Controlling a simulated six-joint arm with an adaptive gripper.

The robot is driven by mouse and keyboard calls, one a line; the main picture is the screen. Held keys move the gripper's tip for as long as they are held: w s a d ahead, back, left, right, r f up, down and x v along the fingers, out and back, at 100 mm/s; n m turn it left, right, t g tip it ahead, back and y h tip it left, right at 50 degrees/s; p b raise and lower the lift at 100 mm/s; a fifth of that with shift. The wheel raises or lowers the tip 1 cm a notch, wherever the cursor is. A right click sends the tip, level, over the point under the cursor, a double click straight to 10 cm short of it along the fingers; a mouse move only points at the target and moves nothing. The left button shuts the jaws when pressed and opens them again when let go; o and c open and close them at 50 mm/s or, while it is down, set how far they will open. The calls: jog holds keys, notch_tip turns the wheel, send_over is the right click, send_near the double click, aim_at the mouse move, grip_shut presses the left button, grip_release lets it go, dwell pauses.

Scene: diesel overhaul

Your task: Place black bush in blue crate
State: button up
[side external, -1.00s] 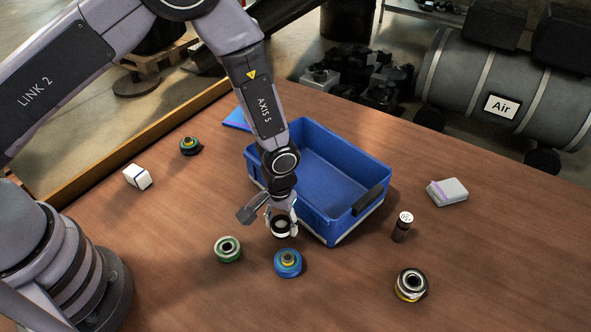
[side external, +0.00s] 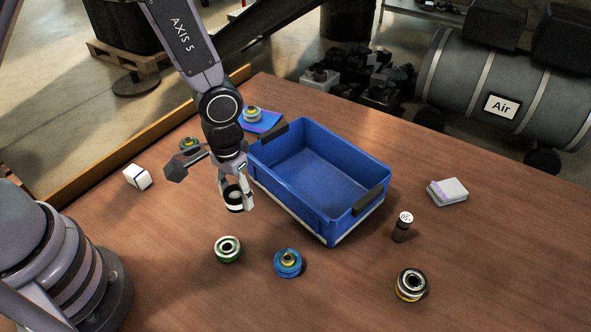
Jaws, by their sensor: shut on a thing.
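The black bush (side external: 234,205), dark with a pale band, is held in my gripper (side external: 236,196). My gripper is shut on it and points down, and the bush appears raised above the table. The fingers hide part of the bush. The blue crate (side external: 283,197) stands to the right of my gripper on the table. Its visible inside is empty, and it has dark grips at its two ends. My gripper and the bush are outside the crate, off its left side.
A green-ringed bush (side external: 228,249), a blue bush (side external: 288,263) and a black-and-yellow bush (side external: 410,285) lie in front. A dark cylinder (side external: 402,229) stands right of the crate. Another bush (side external: 252,114) sits on a blue pad behind. A white box (side external: 137,176) lies left.

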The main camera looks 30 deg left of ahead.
jog(key=w+d+m, duration=0.2)
jog(key=w+d, duration=0.1)
jog(key=w, duration=0.6)
send_over(328, 200)
jog(key=f, duration=0.8)
jog(key=shift+s+a, duration=0.25)
jog(key=shift+s, duration=0.1)
jog(key=shift+w+d+f, duration=0.2)
jog(key=shift+w+f, duration=0.1)
jog(key=shift+f, duration=0.05)
jog(key=shift+w+f, duration=0.15)
jog(key=shift+f, duration=1.6)
jog(key=o, duration=1.2)
jog(key=shift+f, duration=0.15)
